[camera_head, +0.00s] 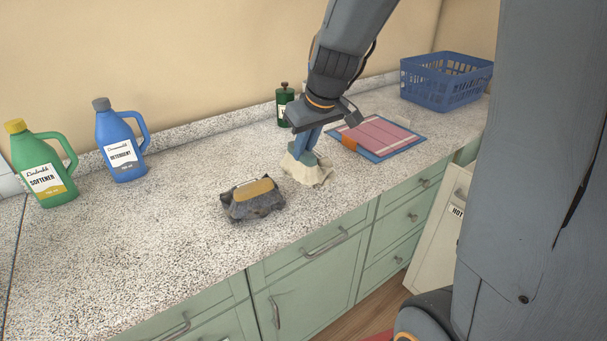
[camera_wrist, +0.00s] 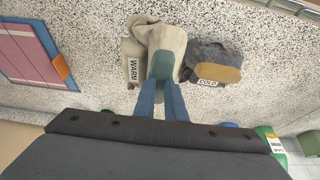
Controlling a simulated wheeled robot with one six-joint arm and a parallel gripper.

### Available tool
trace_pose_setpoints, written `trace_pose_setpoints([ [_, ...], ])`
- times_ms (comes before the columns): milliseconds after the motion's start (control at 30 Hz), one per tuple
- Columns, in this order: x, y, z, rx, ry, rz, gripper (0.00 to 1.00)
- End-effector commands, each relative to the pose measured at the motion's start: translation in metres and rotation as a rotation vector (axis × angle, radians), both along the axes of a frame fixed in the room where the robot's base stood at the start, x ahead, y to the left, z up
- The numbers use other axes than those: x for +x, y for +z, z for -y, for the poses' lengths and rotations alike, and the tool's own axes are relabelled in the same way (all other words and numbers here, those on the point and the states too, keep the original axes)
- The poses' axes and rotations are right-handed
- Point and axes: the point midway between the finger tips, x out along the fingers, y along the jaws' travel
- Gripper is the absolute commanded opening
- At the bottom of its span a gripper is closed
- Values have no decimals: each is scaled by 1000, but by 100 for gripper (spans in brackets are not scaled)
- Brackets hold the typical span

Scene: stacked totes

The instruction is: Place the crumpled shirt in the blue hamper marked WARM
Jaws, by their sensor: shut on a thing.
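A crumpled cream shirt (camera_head: 316,176) lies in a small heap on the speckled counter. In the wrist view the cream cloth (camera_wrist: 167,36) has a tag reading WARM (camera_wrist: 134,70) beside it. My gripper (camera_head: 305,155) points down into the cloth with its blue fingers closed on it; the fingers also show in the wrist view (camera_wrist: 162,75). The cloth is low, and I cannot tell whether it still touches the counter. A blue hamper marked WARM does not show.
A dark grey cloth (camera_head: 238,208) tagged COLD, with a tan block (camera_head: 254,190) on it, lies close by. Detergent (camera_head: 122,150) and softener (camera_head: 42,170) stand left. A pink-and-blue board (camera_head: 403,150), green bottle (camera_head: 284,100) and blue basket (camera_head: 447,82) are behind. A white HOT container (camera_head: 436,240) stands below the counter.

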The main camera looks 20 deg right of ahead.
Motion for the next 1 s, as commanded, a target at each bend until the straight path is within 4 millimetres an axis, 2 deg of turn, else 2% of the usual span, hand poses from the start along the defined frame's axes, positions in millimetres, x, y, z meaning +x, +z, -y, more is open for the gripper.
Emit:
trace_pose_setpoints([
  [100,-1,-19,0,-1,-1,-3,0],
  [267,0,-32,0,0,-1,0,0],
  [500,0,-63,0,0,0,-1,0],
  [967,1,-69,0,0,0,2,0],
  [1000,0,-70,0,-1,0,1,12],
])
